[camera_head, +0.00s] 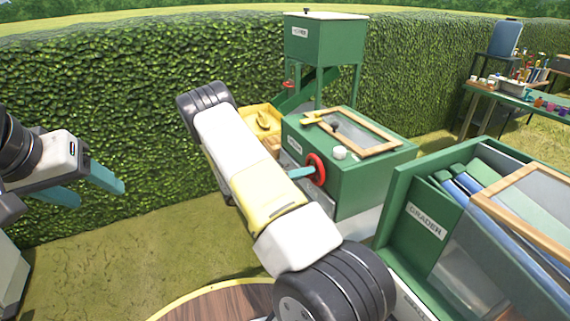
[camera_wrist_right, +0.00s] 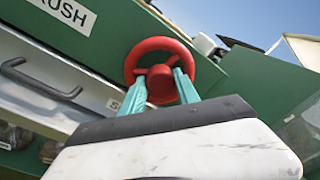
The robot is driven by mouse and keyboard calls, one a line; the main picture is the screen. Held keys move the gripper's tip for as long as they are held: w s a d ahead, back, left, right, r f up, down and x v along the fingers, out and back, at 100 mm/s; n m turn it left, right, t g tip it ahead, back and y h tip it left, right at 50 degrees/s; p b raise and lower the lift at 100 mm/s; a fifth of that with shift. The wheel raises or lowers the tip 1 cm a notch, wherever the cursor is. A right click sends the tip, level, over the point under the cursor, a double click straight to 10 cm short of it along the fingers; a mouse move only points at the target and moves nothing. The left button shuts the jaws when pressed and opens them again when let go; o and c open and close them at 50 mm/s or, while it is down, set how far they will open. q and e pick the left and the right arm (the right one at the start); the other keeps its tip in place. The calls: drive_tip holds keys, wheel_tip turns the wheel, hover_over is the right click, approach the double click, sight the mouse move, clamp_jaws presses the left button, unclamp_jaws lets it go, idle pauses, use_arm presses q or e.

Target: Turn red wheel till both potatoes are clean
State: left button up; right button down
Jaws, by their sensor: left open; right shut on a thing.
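The red wheel (camera_head: 316,169) is on the front face of a green machine box (camera_head: 345,190). In the right wrist view the wheel (camera_wrist_right: 161,71) is a red ring with a hub and spokes. My right gripper (camera_wrist_right: 160,84) has its two teal fingers closed around the hub area inside the rim. In the head view its teal fingertip (camera_head: 301,173) reaches the wheel. My left gripper (camera_head: 98,187) is open and empty at the far left, away from the machine. Potatoes cannot be made out clearly; brown lumps (camera_wrist_right: 15,135) show below a drawer in the wrist view.
A green grader (camera_head: 398,205) stands close on the right. Grass is open at left.

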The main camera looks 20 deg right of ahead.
drive_tip(key=shift+s+m+t+y, duration=0.15)
drive_tip(key=shift+m+t, duration=0.25)
drive_tip(key=shift+m, duration=6.45)
drive_tip(key=shift+m+t+y, duration=0.15)
drive_tip(key=shift+m+t, duration=0.25)
drive_tip(key=shift+m, duration=6.45)
drive_tip(key=c, duration=0.9)
unclamp_jaws()
drive_tip(key=shift+a, duration=0.15)
